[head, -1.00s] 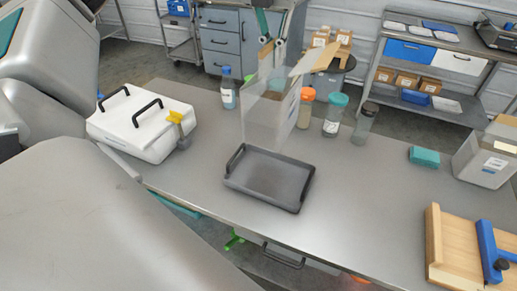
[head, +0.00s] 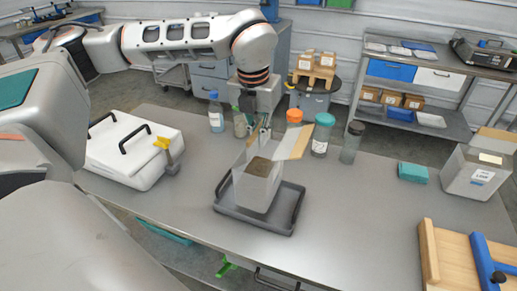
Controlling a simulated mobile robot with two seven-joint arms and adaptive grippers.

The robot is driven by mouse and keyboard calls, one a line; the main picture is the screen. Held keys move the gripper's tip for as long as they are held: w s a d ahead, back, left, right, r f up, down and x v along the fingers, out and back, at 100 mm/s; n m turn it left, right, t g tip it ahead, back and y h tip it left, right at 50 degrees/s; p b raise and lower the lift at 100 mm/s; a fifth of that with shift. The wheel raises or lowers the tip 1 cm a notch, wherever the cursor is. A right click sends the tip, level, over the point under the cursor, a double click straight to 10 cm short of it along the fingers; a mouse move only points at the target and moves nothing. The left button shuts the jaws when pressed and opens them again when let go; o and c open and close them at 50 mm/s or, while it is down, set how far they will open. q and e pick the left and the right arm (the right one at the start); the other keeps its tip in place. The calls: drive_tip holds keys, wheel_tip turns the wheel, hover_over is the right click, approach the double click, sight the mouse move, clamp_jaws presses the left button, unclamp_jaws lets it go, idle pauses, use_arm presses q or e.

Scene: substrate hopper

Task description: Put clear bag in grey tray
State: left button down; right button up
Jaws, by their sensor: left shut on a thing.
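The clear bag (head: 257,189), a translucent box-shaped bag with brown material inside and an open flap at the top, is at the grey tray (head: 228,208). Its lower part is within the tray's outline; I cannot tell whether its base touches the tray floor. The tray is dark grey with raised rims and a handle at each side. My left gripper (head: 262,136) comes down from above and is shut on the clear bag at its upper back edge. My right gripper is not in view.
A white case (head: 130,150) with black handles and a yellow-knobbed valve stands left of the tray. Bottles and jars, including an orange-lidded jar (head: 294,117) and a teal-lidded jar (head: 322,135), stand behind.

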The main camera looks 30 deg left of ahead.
use_arm(q)
wheel_tip(320, 180, down, 4)
drive_tip(key=shift+f, duration=0.1)
idle(0.4)
drive_tip(key=shift+f, duration=0.1)
drive_tip(key=c, duration=2.2)
unclamp_jaws()
drive_tip(key=shift+c, duration=0.2)
